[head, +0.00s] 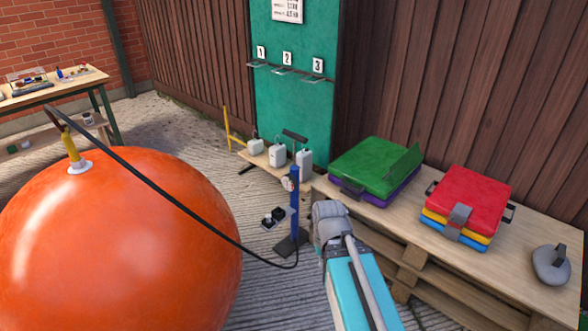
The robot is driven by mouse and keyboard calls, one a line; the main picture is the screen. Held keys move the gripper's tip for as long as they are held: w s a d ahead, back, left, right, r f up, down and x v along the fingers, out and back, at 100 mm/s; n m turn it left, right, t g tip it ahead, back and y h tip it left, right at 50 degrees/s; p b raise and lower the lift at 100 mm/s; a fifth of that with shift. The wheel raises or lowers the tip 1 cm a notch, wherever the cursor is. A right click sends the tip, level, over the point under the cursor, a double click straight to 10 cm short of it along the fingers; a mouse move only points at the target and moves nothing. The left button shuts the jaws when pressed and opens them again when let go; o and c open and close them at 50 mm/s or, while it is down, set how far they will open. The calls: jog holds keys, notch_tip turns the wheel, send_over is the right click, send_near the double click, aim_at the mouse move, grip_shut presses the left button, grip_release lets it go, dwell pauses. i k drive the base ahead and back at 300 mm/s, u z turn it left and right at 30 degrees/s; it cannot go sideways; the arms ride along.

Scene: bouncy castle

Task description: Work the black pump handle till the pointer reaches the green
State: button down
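The pump is a slim blue upright cylinder (295,212) on a dark foot on the concrete. Its black handle (295,135) is a short crossbar on a rod above the cylinder, apart from anything of mine. A small round gauge (288,183) sits near the cylinder's top; its pointer and any green are too small to read. A black hose (190,212) runs from near the pump's base to the yellow fitting (71,147) on a big round orange inflatable (120,240). My arm rises from the bottom, right of the pump; no gripper fingers show.
A pallet bench (410,230) on the right holds green and red cases (468,198) and a grey weight (552,264). White containers (277,155) stand behind the pump on a low board. A dark small object (274,216) lies left of it. A wooden table (55,88) stands far left.

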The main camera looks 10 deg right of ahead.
aim_at(296, 137)
jog(key=z, duration=0.25)
jog(key=i, duration=1.05)
jog(key=z, duration=0.2)
